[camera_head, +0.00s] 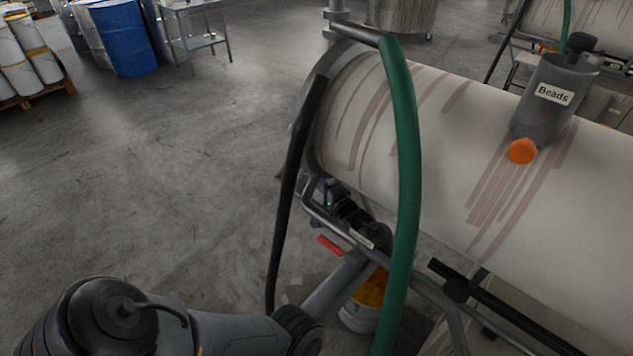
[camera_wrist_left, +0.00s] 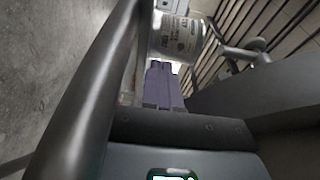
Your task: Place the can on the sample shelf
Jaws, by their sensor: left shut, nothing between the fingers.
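My left gripper (camera_wrist_left: 163,80) shows in the left wrist view with its purple fingers closed together and nothing between them. My right gripper is out of view.
A cream drum (camera_head: 460,140) with reddish drips fills the right; a grey "Beads" container (camera_head: 552,98) sits on it. A green hose (camera_head: 405,170) and a red lever (camera_head: 329,245) are near my arm. A metal table (camera_head: 197,40) stands behind, by blue barrels (camera_head: 125,38).

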